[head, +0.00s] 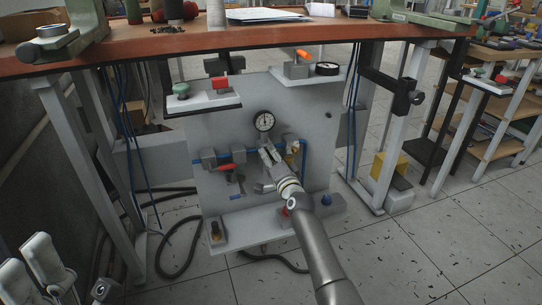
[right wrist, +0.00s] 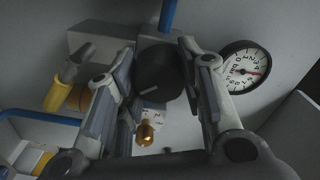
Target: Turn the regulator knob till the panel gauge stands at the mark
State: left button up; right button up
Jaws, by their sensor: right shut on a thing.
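The black regulator knob (right wrist: 158,84) with a pale line on its face sits between the fingers of my right gripper (right wrist: 158,66) in the right wrist view. The gripper is shut on it. In the head view the right gripper (head: 268,156) reaches the panel just below the gauge and hides the knob. The round white panel gauge (head: 264,121) also shows in the right wrist view (right wrist: 246,66), right of the fingers. A small red part shows on its dial; the exact reading is unclear. My left gripper (head: 24,254) is at the lower left, fingers apart, empty and away from the panel.
The grey panel (head: 318,125) hangs under the wooden bench top (head: 230,42). A brass fitting (right wrist: 146,134) is below the knob, and a yellow-handled valve (right wrist: 57,94) is to its left. A red-handled valve (head: 226,167) and a lower shelf (head: 262,226) are nearby.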

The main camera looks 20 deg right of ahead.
jog(key=shift+m, duration=0.4)
jog(key=o, duration=1)
jog(key=shift+o, duration=0.2)
jog(key=shift+s, duration=0.1)
jog(key=s, duration=1.1)
jog(key=shift+s+d, duration=0.25)
jog(key=shift+s, duration=0.15)
